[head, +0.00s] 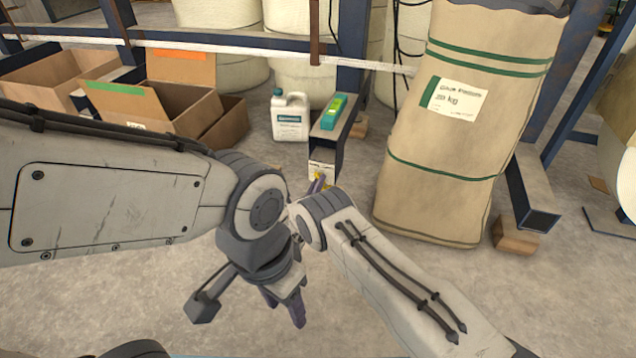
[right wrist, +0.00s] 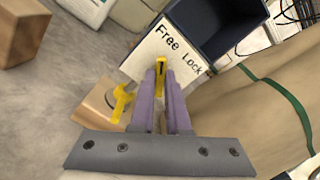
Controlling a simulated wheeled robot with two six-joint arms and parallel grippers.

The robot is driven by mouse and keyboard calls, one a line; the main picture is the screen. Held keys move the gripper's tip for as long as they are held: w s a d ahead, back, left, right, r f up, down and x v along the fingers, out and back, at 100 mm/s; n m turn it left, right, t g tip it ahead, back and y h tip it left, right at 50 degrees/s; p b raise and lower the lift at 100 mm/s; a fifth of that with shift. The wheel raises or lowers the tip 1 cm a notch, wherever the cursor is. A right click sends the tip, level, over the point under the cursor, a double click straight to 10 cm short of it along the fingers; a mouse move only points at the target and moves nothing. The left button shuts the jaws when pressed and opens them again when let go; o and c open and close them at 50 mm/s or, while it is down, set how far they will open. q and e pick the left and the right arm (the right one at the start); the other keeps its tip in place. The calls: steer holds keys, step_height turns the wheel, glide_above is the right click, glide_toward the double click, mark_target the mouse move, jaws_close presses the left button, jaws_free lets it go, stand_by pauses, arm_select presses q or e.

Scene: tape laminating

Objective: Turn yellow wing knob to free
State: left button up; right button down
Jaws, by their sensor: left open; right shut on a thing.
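The yellow wing knob (right wrist: 161,67) sits in front of a white plate (right wrist: 141,62) lettered "Free" and "Lock". In the right wrist view the visible knob bar stands upright, pointing between the two words. My right gripper (right wrist: 161,75) is shut on the knob, a purple finger on each side, hiding part of it. In the head view the plate (head: 322,163) is on the end of a dark blue beam, and only a little yellow shows by my right gripper (head: 318,185). My left gripper (head: 291,302) hangs open and empty, lower and nearer, above the floor.
Another yellow part (right wrist: 121,103) is left of the fingers. A tall paper sack (head: 450,130) stands right of the beam. A white jug (head: 290,116) and open cardboard boxes (head: 155,110) are left. A green-topped item (head: 334,112) lies on the beam.

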steer(key=shift+s+f+n, duration=0.1)
steer(key=shift+n, duration=0.5)
steer(key=c, duration=0.9)
jaws_free()
steer(key=p+v, duration=0.6)
steer(key=v, duration=0.4)
steer(key=shift+s, duration=0.2)
